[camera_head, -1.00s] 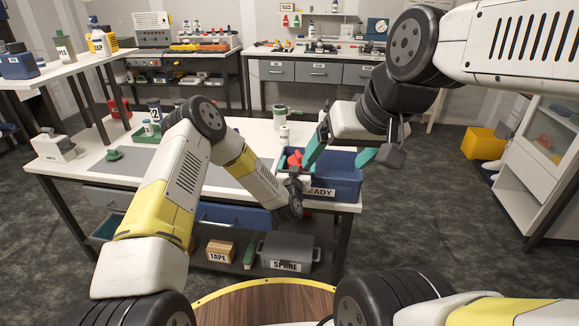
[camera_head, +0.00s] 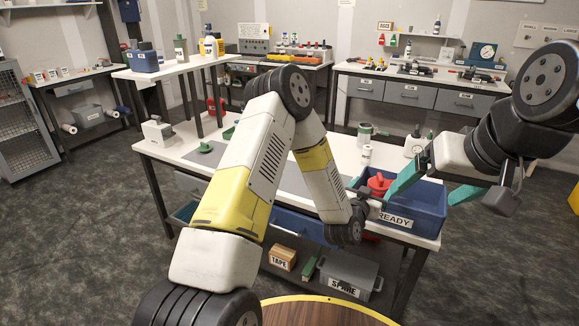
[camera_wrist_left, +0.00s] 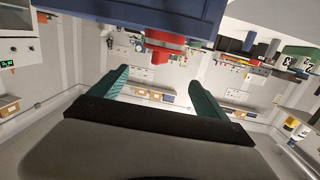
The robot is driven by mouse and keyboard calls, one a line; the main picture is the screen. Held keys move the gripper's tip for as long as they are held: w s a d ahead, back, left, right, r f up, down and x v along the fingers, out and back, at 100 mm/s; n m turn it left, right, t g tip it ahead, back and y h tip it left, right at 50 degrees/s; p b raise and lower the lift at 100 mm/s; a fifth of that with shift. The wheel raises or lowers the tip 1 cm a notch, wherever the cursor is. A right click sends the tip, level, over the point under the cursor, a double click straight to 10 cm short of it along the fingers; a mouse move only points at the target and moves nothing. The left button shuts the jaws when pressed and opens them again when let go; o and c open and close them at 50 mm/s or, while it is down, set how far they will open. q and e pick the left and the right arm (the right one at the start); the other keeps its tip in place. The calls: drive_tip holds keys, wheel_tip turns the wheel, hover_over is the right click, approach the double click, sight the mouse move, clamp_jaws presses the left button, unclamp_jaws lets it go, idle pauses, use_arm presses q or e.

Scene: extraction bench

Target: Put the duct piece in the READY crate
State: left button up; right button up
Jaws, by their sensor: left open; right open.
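A red flanged piece (camera_head: 379,184), which I take for the duct piece, sits at the left end of the blue READY crate (camera_head: 428,212), rising above its rim. How deep it sits is hidden. In the left wrist view the red piece (camera_wrist_left: 163,42) shows beyond the blue crate wall (camera_wrist_left: 135,14), ahead of my left fingers and apart from them.
The crate stands at the right end of the white bench (camera_head: 300,178). A white-and-green container (camera_head: 366,133) and a small white bottle (camera_head: 366,154) stand behind it. A TAPE box (camera_head: 283,258) and grey SPARE bin (camera_head: 350,272) are on the lower shelf.

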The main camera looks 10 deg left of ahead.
use_arm(q)
drive_tip(key=s+a+r+g+y, duration=0.1)
drive_tip(key=s+a+r+g, duration=0.25)
drive_tip(key=a+r, duration=0.45)
drive_tip(key=s+a+r+g+y, duration=0.15)
drive_tip(key=s+a+r, duration=0.3)
drive_tip(key=r, duration=0.55)
drive_tip(key=s+a+r+n+g, duration=0.1)
drive_tip(key=s+a, duration=0.3)
drive_tip(key=s, duration=0.4)
drive_tip(key=s+a+r+n+g+y, duration=0.1)
drive_tip(key=s+a, duration=0.3)
drive_tip(key=s, duration=0.4)
drive_tip(key=s+a+r+n+g, duration=0.1)
drive_tip(key=s+a+r+g, duration=0.1)
drive_tip(key=s, duration=0.6)
drive_tip(key=shift+s+a+r+n+g, duration=0.35)
drive_tip(key=shift+a+r, duration=0.35)
drive_tip(key=shift+a, duration=0.25)
